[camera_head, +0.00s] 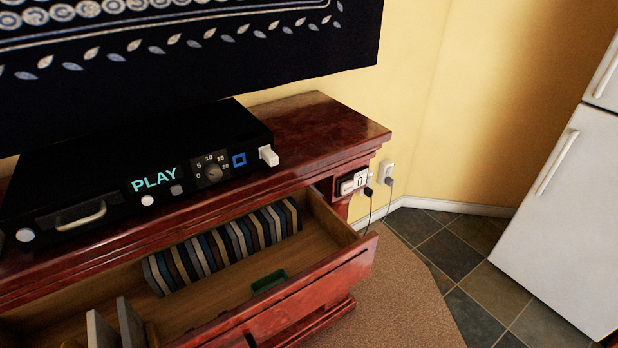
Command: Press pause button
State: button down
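A black media player (115,160) sits on top of the red-brown wooden cabinet (330,120) at the left. Its front display (153,180) reads "PLAY" in cyan letters. Below the display is a round white button (147,200), and beside it a small grey square button (176,190). Another round white button (25,235) is at the front's left end. I cannot read a pause label on any of them. A dial (213,172) with numbers and a blue square outline (239,160) are on the right part of the front. My gripper is not in view.
A white block (268,155) sticks out at the player's right front corner. An open drawer (330,285) below holds a row of cases (225,245) and juts forward. A white fridge (560,200) stands right. Tiled floor (455,255) lies between.

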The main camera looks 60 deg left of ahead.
aim_at(176, 189)
jog(key=z, duration=0.95)
jog(key=k, duration=1.6)
jog(key=u, duration=2.55)
